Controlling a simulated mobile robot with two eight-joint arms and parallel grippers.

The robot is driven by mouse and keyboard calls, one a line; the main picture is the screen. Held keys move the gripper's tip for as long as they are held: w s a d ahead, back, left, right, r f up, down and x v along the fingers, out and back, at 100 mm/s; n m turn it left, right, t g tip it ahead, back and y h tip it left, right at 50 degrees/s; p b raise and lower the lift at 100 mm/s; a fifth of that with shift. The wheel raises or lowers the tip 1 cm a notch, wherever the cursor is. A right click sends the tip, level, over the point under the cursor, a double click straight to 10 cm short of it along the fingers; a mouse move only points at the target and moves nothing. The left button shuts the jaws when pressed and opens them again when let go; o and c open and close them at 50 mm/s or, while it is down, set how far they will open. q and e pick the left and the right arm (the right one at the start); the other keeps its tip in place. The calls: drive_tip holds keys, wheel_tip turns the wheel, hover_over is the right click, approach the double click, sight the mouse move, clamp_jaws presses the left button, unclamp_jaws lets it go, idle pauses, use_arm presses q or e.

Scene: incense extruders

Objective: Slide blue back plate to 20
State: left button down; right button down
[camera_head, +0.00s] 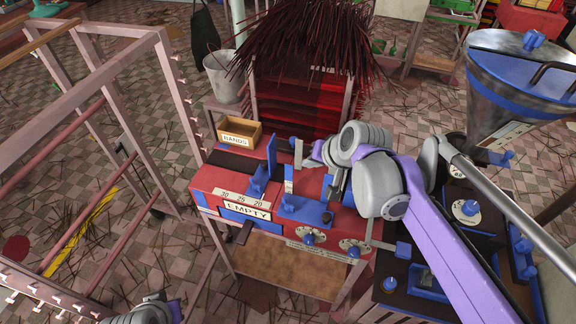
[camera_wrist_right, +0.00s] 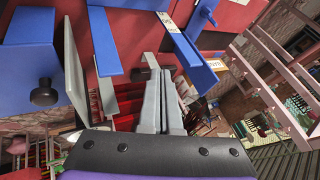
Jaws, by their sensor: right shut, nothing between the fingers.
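A red machine (camera_head: 225,180) carries a scale label (camera_head: 243,198) reading 30, 25, 20 on its front left. A tall upright blue plate (camera_head: 271,155) on a blue slanted bracket (camera_head: 258,181) stands behind the scale; I take it for the back plate. Its exact scale reading is unclear. My right gripper (camera_head: 314,156) is shut and empty, right of this plate and apart from it, near a pale upright plate (camera_head: 298,153). In the right wrist view its fingers (camera_wrist_right: 162,75) are together, beside a blue plate (camera_wrist_right: 190,55) whose identity I cannot tell.
A wooden BANDS box (camera_head: 240,133) sits at the machine's back left. An EMPTY sign (camera_head: 247,211) and dials (camera_head: 309,237) are on its front. Dark red incense sticks (camera_head: 305,35) stand behind. A pink rack (camera_head: 85,130) is left; a grey hopper (camera_head: 520,75) is right.

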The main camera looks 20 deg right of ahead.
sight(275, 162)
drive_tip(key=x, duration=0.5)
drive_tip(key=b+x, duration=0.1)
drive_tip(key=x, duration=0.4)
drive_tip(key=shift+w, duration=0.5)
drive_tip(key=shift+w+a+r, duration=0.1)
drive_tip(key=shift+w+a, duration=0.25)
drive_tip(key=shift+a, duration=0.25)
drive_tip(key=shift+w+a+r, duration=0.1)
drive_tip(key=shift+w+a, duration=0.2)
drive_tip(key=shift+a, duration=0.25)
drive_tip(key=shift+w+a, duration=0.3)
drive_tip(key=shift+a, duration=0.1)
drive_tip(key=shift+w+a, duration=0.25)
drive_tip(key=shift+a, duration=0.25)
drive_tip(key=shift+w, duration=0.1)
